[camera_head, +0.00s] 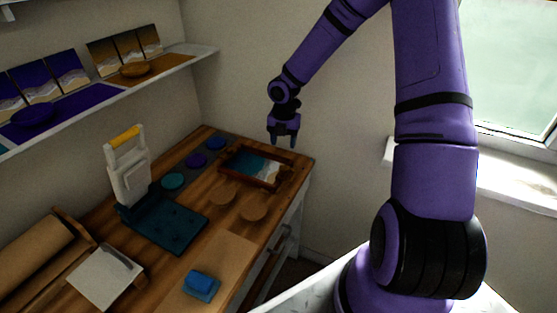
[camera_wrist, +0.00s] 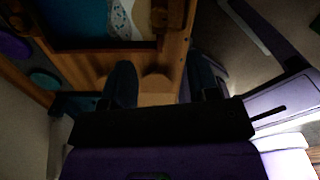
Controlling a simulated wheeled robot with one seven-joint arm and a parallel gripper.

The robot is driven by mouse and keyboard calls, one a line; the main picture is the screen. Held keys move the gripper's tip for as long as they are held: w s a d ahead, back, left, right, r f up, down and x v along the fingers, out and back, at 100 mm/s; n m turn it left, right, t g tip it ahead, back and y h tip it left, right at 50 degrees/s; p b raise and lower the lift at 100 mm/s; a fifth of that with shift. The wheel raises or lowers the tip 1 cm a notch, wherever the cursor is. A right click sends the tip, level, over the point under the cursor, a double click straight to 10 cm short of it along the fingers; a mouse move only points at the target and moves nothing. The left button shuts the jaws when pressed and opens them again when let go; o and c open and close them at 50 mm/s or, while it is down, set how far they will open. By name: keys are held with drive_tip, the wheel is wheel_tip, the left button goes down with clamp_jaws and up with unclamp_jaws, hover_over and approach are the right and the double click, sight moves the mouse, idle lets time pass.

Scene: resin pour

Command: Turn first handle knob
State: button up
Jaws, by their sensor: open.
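A wooden framed tray (camera_head: 240,179) with a blue, white and sand-coloured resin surface lies on the wooden counter. At its right end is a small dark brown knob-like part (camera_head: 285,174); a brown part also shows beside the tray in the wrist view (camera_wrist: 160,16). I cannot tell clearly which part is the first handle knob. My gripper (camera_head: 284,143) is above the far side of the tray, pointing down, open and empty. Its two dark fingers (camera_wrist: 161,72) stand apart in the wrist view, with counter and a round wooden disc visible between them.
Teal (camera_head: 172,181), purple (camera_head: 196,160) and blue (camera_head: 215,144) discs lie left of the tray. Two wooden discs (camera_head: 222,193) (camera_head: 253,208) lie in front. A white device with a yellow handle (camera_head: 128,172) stands left. A shelf (camera_head: 170,65) overhangs the left wall.

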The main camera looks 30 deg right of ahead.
sight(283, 167)
wheel_tip(283, 167, down, 11)
drive_tip(key=shift+r, duration=0.1)
idle(0.4)
drive_tip(key=c, duration=0.9)
